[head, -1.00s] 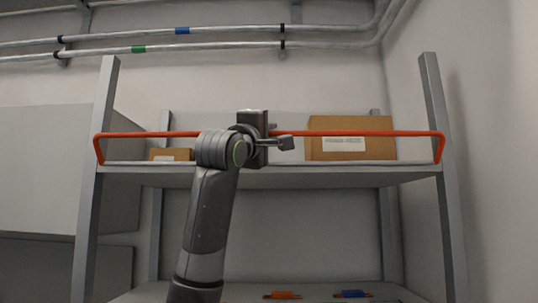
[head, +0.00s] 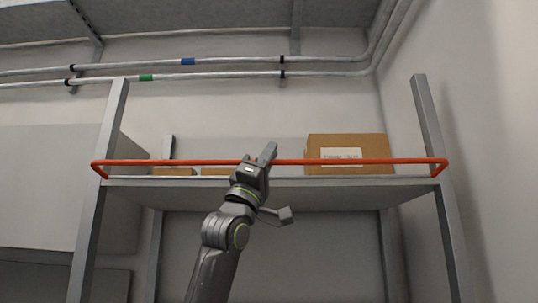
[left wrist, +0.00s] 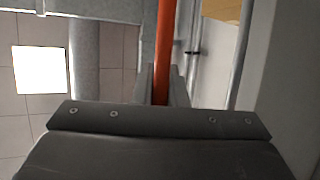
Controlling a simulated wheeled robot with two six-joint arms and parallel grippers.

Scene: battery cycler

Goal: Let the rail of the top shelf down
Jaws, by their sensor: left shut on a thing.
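The orange rail (head: 350,161) runs across the front of the top shelf (head: 330,190), with its bent ends at the two front posts. In the head view it stands out a little in front of the shelf, just above the shelf's front edge. My left gripper (head: 268,156) reaches up from below and is shut on the rail near its middle. In the left wrist view the rail (left wrist: 166,50) runs between the two fingers (left wrist: 160,85). My right gripper is in neither view.
A large labelled cardboard box (head: 372,146) stands on the top shelf, right of my gripper. Smaller boxes (head: 215,171) lie left of it. Pipes (head: 220,74) run along the wall above. The space in front of the shelf looks clear.

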